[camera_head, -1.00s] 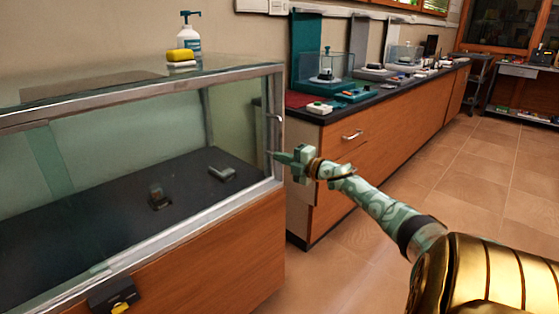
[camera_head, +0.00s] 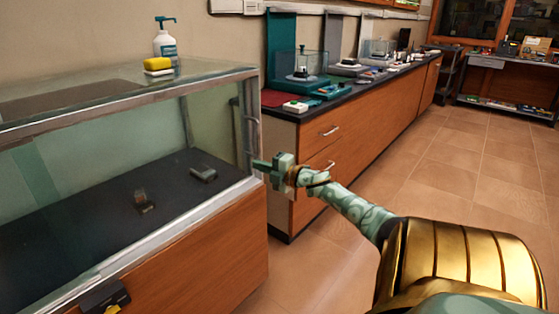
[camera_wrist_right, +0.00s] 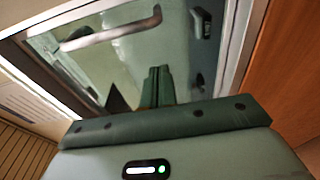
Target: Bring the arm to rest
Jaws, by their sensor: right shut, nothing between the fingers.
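My right gripper (camera_head: 262,165) is in the head view, at the right end of the glass display case (camera_head: 130,108), near its vertical handle (camera_head: 251,132). Its fingers are together with nothing between them. In the right wrist view the shut green fingers (camera_wrist_right: 157,85) point toward the glass, and the handle (camera_wrist_right: 110,28) lies beyond them at the upper left, apart from them. My right arm (camera_head: 355,208) reaches in from the lower right. My left gripper is not in either view.
Inside the case are a small dark object (camera_head: 143,202) and a grey block (camera_head: 203,173). A pump bottle (camera_head: 166,44) and a yellow sponge (camera_head: 158,64) stand on top. A long counter (camera_head: 345,115) with exhibits runs behind. The tiled floor (camera_head: 450,165) at right is open.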

